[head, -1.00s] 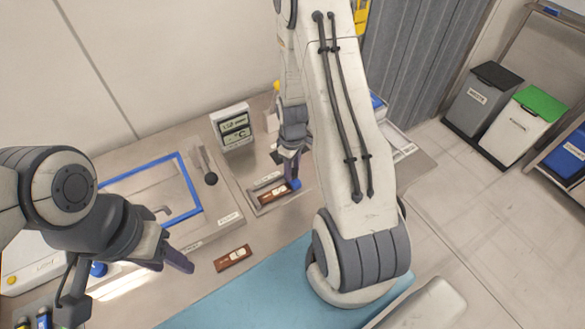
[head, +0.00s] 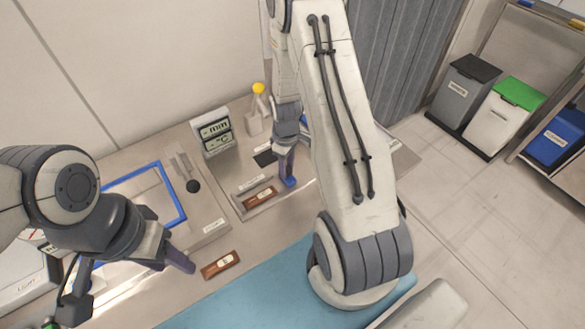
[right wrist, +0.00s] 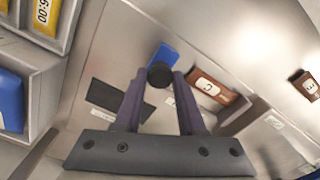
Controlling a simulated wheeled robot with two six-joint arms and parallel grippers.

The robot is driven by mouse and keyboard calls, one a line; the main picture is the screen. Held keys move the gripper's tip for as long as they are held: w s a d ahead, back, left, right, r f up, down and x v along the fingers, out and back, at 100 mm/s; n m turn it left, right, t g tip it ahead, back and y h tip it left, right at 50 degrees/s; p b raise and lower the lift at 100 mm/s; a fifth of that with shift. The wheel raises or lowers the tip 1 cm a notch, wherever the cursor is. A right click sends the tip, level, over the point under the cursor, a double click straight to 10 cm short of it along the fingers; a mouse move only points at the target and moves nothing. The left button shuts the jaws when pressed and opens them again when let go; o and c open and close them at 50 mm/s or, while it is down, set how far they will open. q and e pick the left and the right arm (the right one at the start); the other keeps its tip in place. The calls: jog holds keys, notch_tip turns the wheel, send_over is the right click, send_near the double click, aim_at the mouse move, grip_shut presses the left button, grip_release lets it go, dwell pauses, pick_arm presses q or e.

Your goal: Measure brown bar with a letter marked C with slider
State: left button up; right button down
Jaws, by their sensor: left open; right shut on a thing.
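The brown bar marked C (right wrist: 209,90) lies beside my right gripper in the right wrist view. It also shows in the head view, a brown bar (head: 260,198) on a grey fixture (head: 246,214). My right gripper (right wrist: 161,84) is shut on the slider's black knob (right wrist: 160,75), with its blue part (right wrist: 165,54) just beyond the fingertips. In the head view my right gripper (head: 286,170) points down at the fixture, the blue slider part (head: 290,182) at its tip. My left gripper (head: 172,262) is open and empty, above the table at the left.
Another brown bar (head: 220,265) lies on the table in front of the fixture. A two-line display (head: 215,132) stands behind, its lower line ending in C. A dark flat pad (right wrist: 108,95) lies near the right gripper.

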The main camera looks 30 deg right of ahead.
aim_at(288, 168)
jog(key=shift+w+d, duration=0.1)
jog(key=shift+d, duration=0.1)
jog(key=c, duration=0.6)
grip_release()
jog(key=shift+o, duration=0.5)
jog(key=shift+d, duration=0.1)
jog(key=shift+r, duration=0.6)
notch_tip(288, 168, up, 9)
jog(key=b, duration=0.2)
jog(key=shift+r, duration=0.15)
